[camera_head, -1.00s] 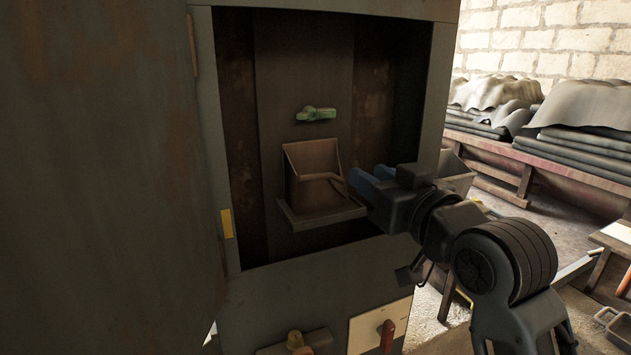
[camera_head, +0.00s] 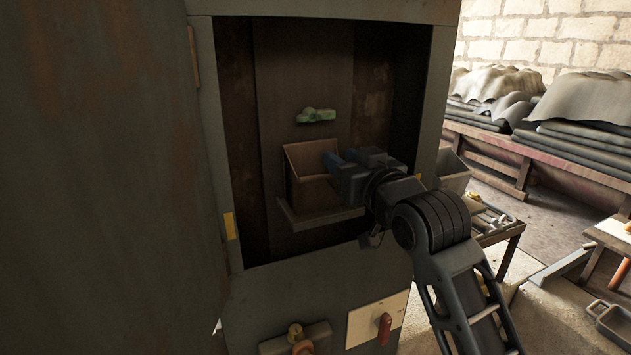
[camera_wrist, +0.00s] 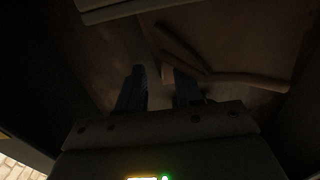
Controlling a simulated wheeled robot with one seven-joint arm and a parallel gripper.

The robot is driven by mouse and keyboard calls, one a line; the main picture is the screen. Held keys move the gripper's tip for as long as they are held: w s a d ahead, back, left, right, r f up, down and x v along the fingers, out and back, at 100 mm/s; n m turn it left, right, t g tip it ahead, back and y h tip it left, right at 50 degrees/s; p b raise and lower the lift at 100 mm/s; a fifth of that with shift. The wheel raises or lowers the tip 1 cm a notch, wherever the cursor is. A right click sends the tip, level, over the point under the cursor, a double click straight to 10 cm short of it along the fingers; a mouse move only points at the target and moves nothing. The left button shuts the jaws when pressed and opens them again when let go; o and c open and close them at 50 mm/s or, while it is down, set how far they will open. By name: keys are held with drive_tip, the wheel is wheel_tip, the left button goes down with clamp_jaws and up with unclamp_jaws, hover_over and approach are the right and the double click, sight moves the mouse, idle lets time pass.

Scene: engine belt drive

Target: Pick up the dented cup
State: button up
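The dented cup (camera_head: 308,183) is a brown, box-shaped bucket inside the open cabinet, against a dark vertical strip. In the wrist view the fingers of my gripper (camera_wrist: 160,78) are apart, pointing at the cup's dark brown surface. Bent brown bars (camera_wrist: 235,79), seemingly the cup's rim, run beyond and right of the fingertips. The wrist view is dark; I cannot tell whether a finger touches the cup.
A green clamp-like piece (camera_head: 316,116) sits on the strip above the cup. The cabinet frame (camera_head: 431,110) borders the opening close to my arm, and a large door (camera_head: 110,180) stands at left. A red-handled switch (camera_head: 384,328) is below. A low table (camera_head: 500,233) stands at right.

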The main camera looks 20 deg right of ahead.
drive_tip(key=shift+c, duration=0.4)
clamp_jaws()
drive_tip(key=shift+r, duration=0.2)
